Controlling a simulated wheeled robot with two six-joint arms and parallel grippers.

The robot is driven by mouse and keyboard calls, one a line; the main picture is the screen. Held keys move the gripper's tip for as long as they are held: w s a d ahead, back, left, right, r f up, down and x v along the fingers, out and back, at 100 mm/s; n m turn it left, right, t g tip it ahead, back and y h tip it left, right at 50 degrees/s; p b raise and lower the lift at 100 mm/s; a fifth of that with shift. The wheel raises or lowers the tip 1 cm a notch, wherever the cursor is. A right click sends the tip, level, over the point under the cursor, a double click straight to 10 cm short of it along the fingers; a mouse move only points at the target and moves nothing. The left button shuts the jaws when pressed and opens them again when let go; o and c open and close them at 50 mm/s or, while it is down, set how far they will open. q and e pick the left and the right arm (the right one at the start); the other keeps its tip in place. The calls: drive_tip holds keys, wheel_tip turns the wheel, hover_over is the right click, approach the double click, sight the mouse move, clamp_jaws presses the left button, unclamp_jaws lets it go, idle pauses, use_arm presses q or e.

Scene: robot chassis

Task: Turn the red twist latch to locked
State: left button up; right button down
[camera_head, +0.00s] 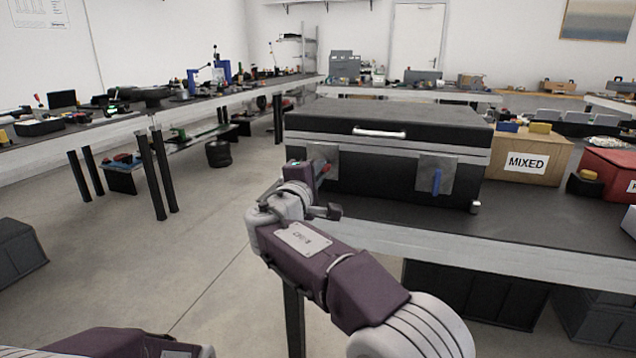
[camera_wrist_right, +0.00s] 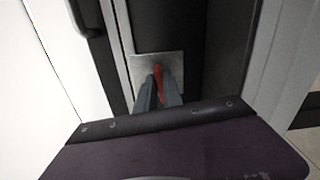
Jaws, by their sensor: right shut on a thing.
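The red twist latch (camera_wrist_right: 158,75) shows in the right wrist view on a square metal plate (camera_wrist_right: 145,62) on the front of a black case (camera_head: 388,152). My right gripper (camera_wrist_right: 161,92) is shut on the red latch, with its dark fingers on both sides of it. In the head view my right gripper (camera_head: 322,170) is at the left part of the case front, and a bit of red shows at its tip. The latch's exact angle is partly hidden by the fingers. My left gripper is not in view.
A blue latch (camera_head: 437,182) hangs vertically on a second metal plate to the right. The case has a silver handle (camera_head: 379,132) and stands on a dark table (camera_head: 540,216). A box marked MIXED (camera_head: 526,160) and a red bin (camera_head: 608,172) are to its right.

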drive_tip(key=shift+f+m+b, duration=0.15)
drive_tip(key=shift+m+b, duration=0.45)
drive_tip(key=shift+m, duration=0.2)
drive_tip(key=c, duration=1.5)
unclamp_jaws()
drive_tip(key=p+v, duration=0.1)
drive_tip(key=v, duration=0.8)
